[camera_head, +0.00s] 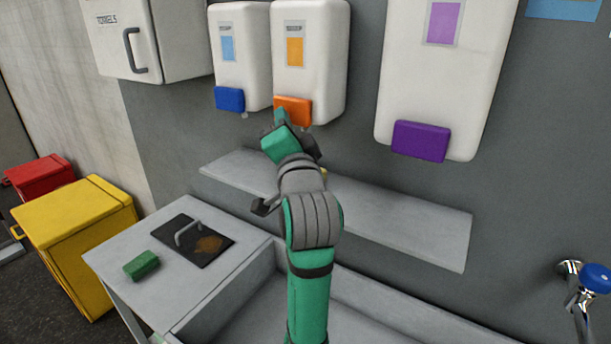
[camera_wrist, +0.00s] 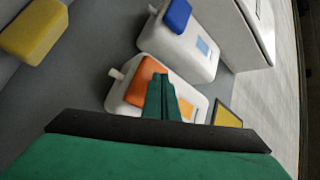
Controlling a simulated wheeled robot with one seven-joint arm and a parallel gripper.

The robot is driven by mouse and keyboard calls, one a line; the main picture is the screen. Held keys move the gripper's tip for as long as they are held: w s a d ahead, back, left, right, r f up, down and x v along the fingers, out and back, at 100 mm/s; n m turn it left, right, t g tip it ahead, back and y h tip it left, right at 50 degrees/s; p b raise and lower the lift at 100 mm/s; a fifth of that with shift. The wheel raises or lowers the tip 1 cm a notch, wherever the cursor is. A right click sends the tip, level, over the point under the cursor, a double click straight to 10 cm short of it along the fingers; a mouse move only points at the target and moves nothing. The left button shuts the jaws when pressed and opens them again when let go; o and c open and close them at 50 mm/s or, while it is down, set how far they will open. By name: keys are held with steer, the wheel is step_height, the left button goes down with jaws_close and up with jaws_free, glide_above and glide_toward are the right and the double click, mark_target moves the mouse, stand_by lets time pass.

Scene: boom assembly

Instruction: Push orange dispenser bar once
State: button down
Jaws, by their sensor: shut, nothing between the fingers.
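The orange dispenser bar (camera_head: 294,108) is at the bottom front of a white wall dispenser (camera_head: 320,60) with an orange label. My gripper (camera_head: 281,116) is at the bar's lower left in the head view, its tip overlapping the bar's edge. In the wrist view my green fingers (camera_wrist: 160,78) are closed together and empty, pointing at the orange bar (camera_wrist: 138,82) and covering part of it. I cannot tell whether the fingertips touch the bar. The dispenser's small white nozzle (camera_wrist: 116,73) shows beside the bar.
A dispenser with a blue bar (camera_head: 230,98) hangs close on the left; one with a purple bar (camera_head: 420,141) hangs to the right. A grey shelf (camera_head: 400,220) runs below. A yellow block (camera_wrist: 35,32) is partly hidden by my arm in the head view.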

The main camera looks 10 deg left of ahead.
steer(key=shift+w, duration=0.1)
stand_by(0.3)
steer(key=shift+w+d, duration=0.2)
steer(key=shift+w, duration=0.15)
steer(key=shift+w+d, duration=0.15)
steer(key=shift+w, duration=0.25)
stand_by(0.8)
steer(key=shift+s, duration=0.1)
steer(key=shift+s+a, duration=0.3)
steer(key=shift+s, duration=0.4)
steer(key=s+a, duration=0.2)
steer(key=s, duration=0.3)
steer(key=shift+s, duration=0.35)
stand_by(0.6)
